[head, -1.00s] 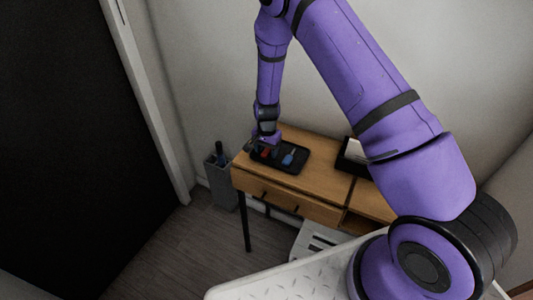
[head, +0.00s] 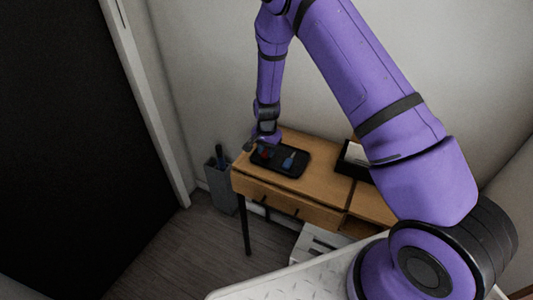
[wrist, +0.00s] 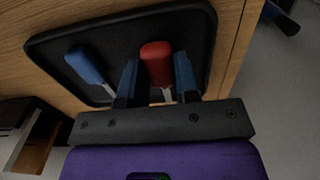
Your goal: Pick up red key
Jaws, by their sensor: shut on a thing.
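The red key (wrist: 157,62) has a red head and a pale metal shaft. In the wrist view it sits between the two fingers of my gripper (wrist: 157,85), which is shut on it. The red key also shows small in the head view (head: 265,153), just below my gripper (head: 264,144). The black tray (wrist: 213,50) lies under and around the key. I cannot tell whether the key touches the tray. A blue key (wrist: 86,65) lies in the tray to the left of my gripper.
The tray stands on a wooden desk (head: 325,185) against the wall. A black box with something white (head: 355,155) is on the desk to the right. A grey bin (head: 222,185) stands on the floor left of the desk.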

